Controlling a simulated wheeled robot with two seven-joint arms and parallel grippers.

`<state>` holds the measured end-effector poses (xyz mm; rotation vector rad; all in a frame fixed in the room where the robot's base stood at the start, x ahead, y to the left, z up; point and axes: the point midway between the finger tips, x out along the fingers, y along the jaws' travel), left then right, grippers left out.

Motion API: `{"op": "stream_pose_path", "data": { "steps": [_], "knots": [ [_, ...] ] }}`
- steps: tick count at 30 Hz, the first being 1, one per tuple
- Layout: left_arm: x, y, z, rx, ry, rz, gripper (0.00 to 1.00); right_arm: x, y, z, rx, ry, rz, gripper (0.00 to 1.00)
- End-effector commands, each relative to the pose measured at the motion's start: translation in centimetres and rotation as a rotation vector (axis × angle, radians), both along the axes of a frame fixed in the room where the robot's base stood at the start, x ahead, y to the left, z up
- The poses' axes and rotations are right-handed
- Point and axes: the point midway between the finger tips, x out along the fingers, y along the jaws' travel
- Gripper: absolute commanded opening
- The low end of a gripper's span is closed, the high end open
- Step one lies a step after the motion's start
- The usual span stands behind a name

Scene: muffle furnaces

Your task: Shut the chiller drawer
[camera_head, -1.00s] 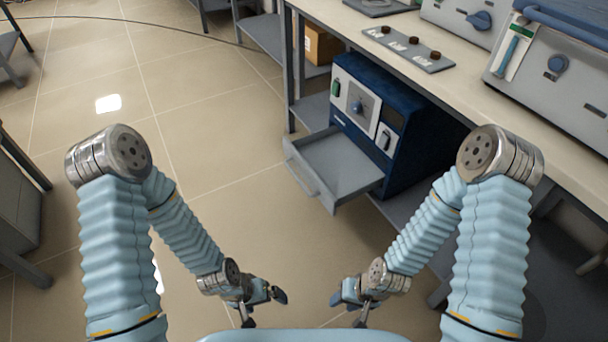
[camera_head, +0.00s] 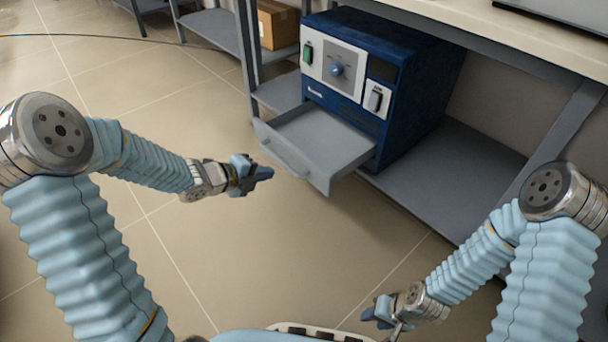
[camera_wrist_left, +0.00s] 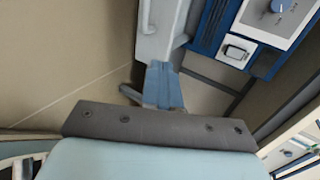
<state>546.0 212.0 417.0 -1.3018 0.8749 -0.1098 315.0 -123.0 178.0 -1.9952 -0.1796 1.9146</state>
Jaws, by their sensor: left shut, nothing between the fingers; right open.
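The chiller (camera_head: 385,85) is a dark blue box with a light front panel, standing on a low grey shelf. Its grey drawer (camera_head: 322,140) is pulled out at the bottom, looks empty, and has a bar handle on its front. My left gripper (camera_head: 262,173) is shut and empty, just left of the drawer front, with a small gap seeming to remain. In the left wrist view the shut fingers (camera_wrist_left: 163,88) point toward the drawer (camera_wrist_left: 165,35), whose handle shows at the top. My right gripper (camera_head: 380,312) is open and low at the bottom, away from the chiller.
A grey bench frame with a pale top (camera_head: 440,22) stands over the chiller. A cardboard box (camera_head: 278,25) sits on a shelf behind it. The tiled floor (camera_head: 250,240) in front of the drawer is clear.

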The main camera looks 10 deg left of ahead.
Motion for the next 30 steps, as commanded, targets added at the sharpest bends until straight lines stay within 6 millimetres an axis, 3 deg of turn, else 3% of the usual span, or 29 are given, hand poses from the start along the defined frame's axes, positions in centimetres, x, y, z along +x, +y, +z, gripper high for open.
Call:
{"op": "stream_pose_path", "data": {
  "steps": [5,16,22,30],
  "knots": [
    [1.5,-1.4,-1.3,0.0,0.0,-0.007,0.0,0.0,0.0,-0.7,0.001,-0.001,0.0,0.43],
    [6.8,-5.5,-5.2,-0.002,0.003,-0.004,0.0,0.1,0.0,-2.3,-0.001,-0.005,-0.003,0.43],
    [9.0,-7.1,-4.9,-0.002,0.003,-0.002,0.0,0.1,0.0,-2.2,-0.001,-0.005,-0.003,0.43],
    [9.8,-7.7,-4.8,-0.002,0.002,-0.001,0.0,0.1,0.0,-2.2,-0.001,-0.005,-0.003,0.43]
  ]
}}
